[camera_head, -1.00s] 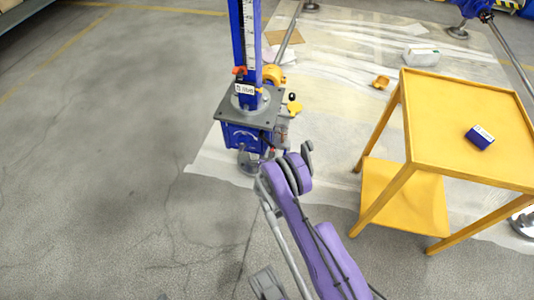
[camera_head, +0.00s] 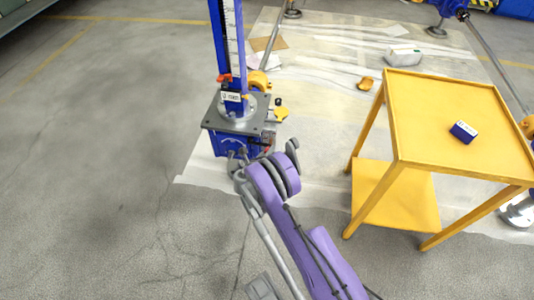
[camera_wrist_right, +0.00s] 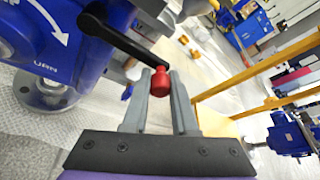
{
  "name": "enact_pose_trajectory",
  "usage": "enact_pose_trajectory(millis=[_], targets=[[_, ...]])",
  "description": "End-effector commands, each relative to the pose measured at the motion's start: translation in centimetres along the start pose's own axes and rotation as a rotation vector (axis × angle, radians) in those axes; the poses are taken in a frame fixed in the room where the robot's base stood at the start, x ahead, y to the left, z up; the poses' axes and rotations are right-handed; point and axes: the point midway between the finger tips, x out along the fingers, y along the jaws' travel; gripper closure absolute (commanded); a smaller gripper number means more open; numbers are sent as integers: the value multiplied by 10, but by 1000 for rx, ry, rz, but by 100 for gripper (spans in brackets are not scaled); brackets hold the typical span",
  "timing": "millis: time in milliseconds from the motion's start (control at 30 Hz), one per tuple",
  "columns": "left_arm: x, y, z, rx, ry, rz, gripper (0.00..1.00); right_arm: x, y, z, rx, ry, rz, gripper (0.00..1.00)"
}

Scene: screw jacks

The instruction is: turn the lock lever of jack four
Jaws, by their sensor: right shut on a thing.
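The blue screw jack (camera_head: 227,45) stands upright left of centre in the head view, with a grey square plate (camera_head: 215,121) over its blue lower housing. In the right wrist view a black lock lever (camera_wrist_right: 120,42) runs from the blue housing (camera_wrist_right: 50,35) down to a red knob (camera_wrist_right: 160,82). My right gripper (camera_wrist_right: 162,92) is shut on the red knob, one grey finger on each side. In the head view my right gripper (camera_head: 238,170) is at the front of the housing, partly hidden by my wrist. My left gripper is not in view.
A yellow two-level table (camera_head: 425,100) stands to the right, with a small blue box (camera_head: 463,131) on top. A pale sheet (camera_head: 310,110) covers the floor behind. The grey floor (camera_head: 90,150) to the left is clear.

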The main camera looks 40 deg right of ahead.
Motion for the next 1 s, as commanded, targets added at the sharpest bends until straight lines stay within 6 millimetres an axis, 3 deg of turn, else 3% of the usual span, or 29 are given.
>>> enact_pose_trajectory(millis=[700, 733, 800, 900, 1000], targets=[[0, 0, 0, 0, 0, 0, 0, 0, -4, 9, -72, -8, -27, 100], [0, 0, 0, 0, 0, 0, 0, 0, -4, 9, -72, -8, -27, 70], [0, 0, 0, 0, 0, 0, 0, -1, -3, 9, -72, -8, -26, 58], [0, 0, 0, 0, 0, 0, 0, -1, -3, 8, -71, -7, -26, 44], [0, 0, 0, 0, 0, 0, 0, -1, -3, 7, -70, -6, -26, 44]])
